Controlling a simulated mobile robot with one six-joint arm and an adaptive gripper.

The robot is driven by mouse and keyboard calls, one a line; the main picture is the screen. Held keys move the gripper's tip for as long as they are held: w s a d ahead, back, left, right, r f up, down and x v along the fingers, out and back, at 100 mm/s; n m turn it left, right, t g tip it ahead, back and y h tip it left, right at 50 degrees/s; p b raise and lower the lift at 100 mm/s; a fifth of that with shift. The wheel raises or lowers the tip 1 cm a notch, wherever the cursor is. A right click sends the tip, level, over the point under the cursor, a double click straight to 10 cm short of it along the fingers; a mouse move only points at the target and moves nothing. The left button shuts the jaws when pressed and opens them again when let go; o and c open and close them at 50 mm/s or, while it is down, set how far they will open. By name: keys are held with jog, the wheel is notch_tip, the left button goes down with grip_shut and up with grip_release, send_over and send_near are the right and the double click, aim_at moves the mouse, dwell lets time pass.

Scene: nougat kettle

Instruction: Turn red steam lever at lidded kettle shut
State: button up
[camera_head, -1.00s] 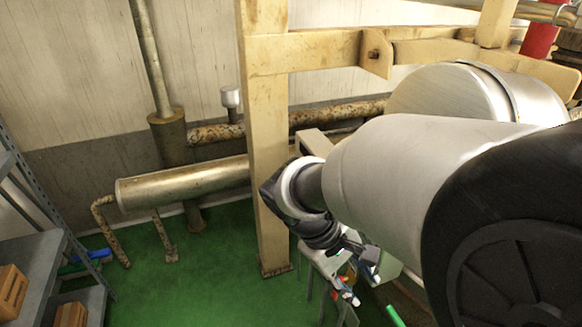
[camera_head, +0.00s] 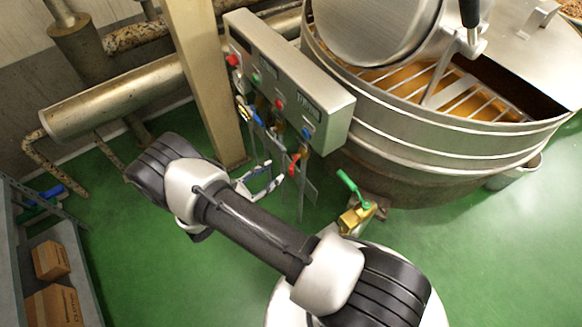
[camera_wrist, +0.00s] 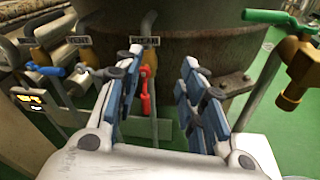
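The steam kettle (camera_head: 440,135) stands at the right in the head view, its round lid (camera_head: 365,25) tilted up from an open section. The red steam lever (camera_head: 293,163) hangs below the grey control box beside the kettle. In the wrist view the red lever (camera_wrist: 145,97) points down from a brass valve under a tag that appears to read STEAM. My gripper (camera_wrist: 162,62) is open and empty, its blue-padded fingers to either side of the lever in that view. In the head view my gripper (camera_head: 262,182) is low, left of the lever; contact cannot be told.
A grey control box (camera_head: 290,80) with buttons overhangs the valves. A green-handled brass valve (camera_head: 355,215) juts out at the right. A wooden post (camera_head: 205,85) stands at the left. Green floor is clear in front.

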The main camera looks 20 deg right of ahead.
aim_at(291, 171)
jog(key=s+a+f+n+t+y, duration=0.1)
jog(key=s+f+n+t+y, duration=0.25)
jog(key=f+n+t, duration=0.75)
jog(key=w+d+f+m+g+b, duration=0.1)
jog(key=w+d, duration=0.2)
jog(key=w+d+f+m+g+b, duration=0.1)
jog(key=w+d, duration=0.3)
jog(key=w+d+f+m+g+h+b, duration=0.1)
jog(key=w+d, duration=0.2)
jog(key=d, duration=0.1)
jog(key=shift+w+d+f+g, duration=0.2)
jog(key=shift+w+f+g, duration=0.05)
jog(key=shift+f+g, duration=0.15)
jog(key=shift+w+d+r, duration=0.15)
jog(key=shift+w+d, duration=0.25)
jog(key=shift+w, duration=0.1)
jog(key=shift+c, duration=0.3)
grip_shut()
